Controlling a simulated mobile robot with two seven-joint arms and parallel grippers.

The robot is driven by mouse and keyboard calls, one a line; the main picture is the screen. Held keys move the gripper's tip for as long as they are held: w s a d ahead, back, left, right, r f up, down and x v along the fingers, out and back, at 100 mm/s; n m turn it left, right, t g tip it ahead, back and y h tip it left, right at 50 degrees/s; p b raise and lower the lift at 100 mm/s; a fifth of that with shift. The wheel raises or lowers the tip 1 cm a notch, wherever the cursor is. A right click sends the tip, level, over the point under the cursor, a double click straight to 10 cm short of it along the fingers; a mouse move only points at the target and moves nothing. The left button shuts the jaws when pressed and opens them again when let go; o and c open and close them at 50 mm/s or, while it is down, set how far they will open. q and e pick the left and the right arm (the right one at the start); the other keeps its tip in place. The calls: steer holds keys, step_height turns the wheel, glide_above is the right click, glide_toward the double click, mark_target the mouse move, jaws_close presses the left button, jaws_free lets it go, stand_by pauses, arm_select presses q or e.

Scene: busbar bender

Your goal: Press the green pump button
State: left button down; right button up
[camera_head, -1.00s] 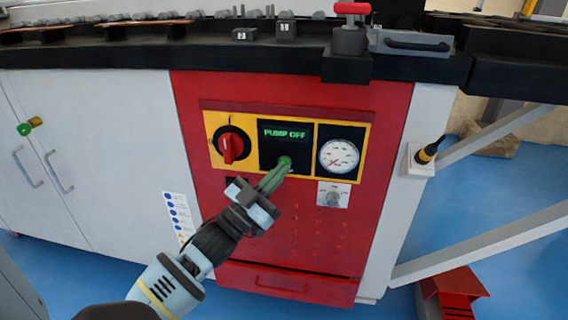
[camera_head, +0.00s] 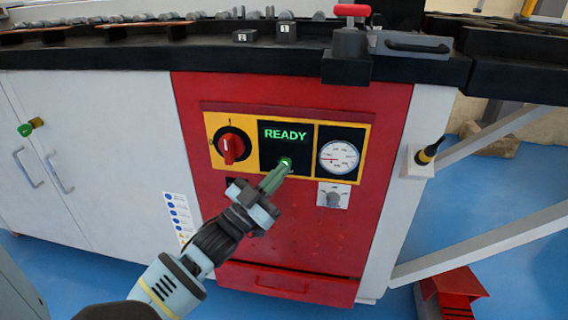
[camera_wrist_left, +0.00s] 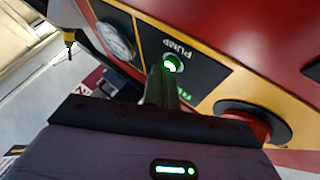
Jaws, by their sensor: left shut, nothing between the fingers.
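The green pump button (camera_head: 285,163) is lit on the black display panel in the red machine front. In the left wrist view the button (camera_wrist_left: 173,63) glows beside the word "PUMP". The display (camera_head: 285,135) above it reads "READY". My left gripper (camera_head: 282,169) is shut and empty, its fingertips at the button's lower edge. The wrist view shows the fingers (camera_wrist_left: 161,85) just beside the button; I cannot tell whether they touch it. My right gripper is in neither view.
A red rotary switch (camera_head: 232,147) is left of the display and a pressure gauge (camera_head: 338,157) is right of it. A small knob (camera_head: 333,198) sits below the gauge. The black worktop edge (camera_head: 130,54) overhangs the panel.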

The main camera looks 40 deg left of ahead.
arm_select(q)
steer(key=shift+s+d+p, duration=0.3)
steer(key=shift+s+p, duration=0.05)
steer(key=shift+s, duration=0.25)
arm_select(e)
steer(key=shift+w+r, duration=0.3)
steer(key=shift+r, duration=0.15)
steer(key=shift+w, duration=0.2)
arm_select(q)
steer(key=s+d, duration=0.1)
steer(key=s+p, duration=0.1)
steer(key=s, duration=0.1)
steer(key=s+d+p, duration=0.1)
steer(key=shift+s+d, duration=0.15)
steer(key=shift+d, duration=0.2)
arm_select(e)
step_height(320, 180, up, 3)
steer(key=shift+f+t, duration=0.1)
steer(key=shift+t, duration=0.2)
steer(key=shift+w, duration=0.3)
